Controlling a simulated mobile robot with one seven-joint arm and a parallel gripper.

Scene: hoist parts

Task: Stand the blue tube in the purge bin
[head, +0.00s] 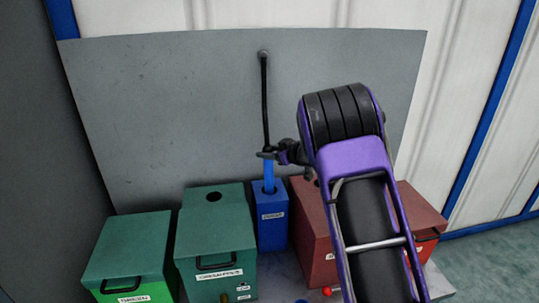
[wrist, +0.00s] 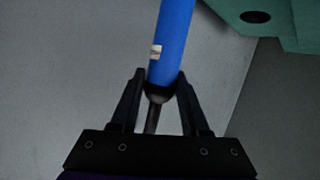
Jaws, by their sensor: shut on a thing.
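The blue tube (head: 268,174) hangs upright below my gripper (head: 268,154) in the head view. Its lower end meets the round hole in the top of a small blue bin (head: 272,218); how deep it sits inside is hidden. The bin's white label is too small to read surely. In the wrist view my gripper (wrist: 160,78) is shut around the black collar at the end of the blue tube (wrist: 172,38), which carries a small white label. A black hose (head: 265,100) runs from the tube's upper end to a mount on the grey panel.
A dark green box (head: 215,238) with a round hole stands left of the blue bin, with a brighter green box (head: 130,258) beyond it. A dark red box (head: 312,235) stands close on the right. A grey panel (head: 180,120) rises behind.

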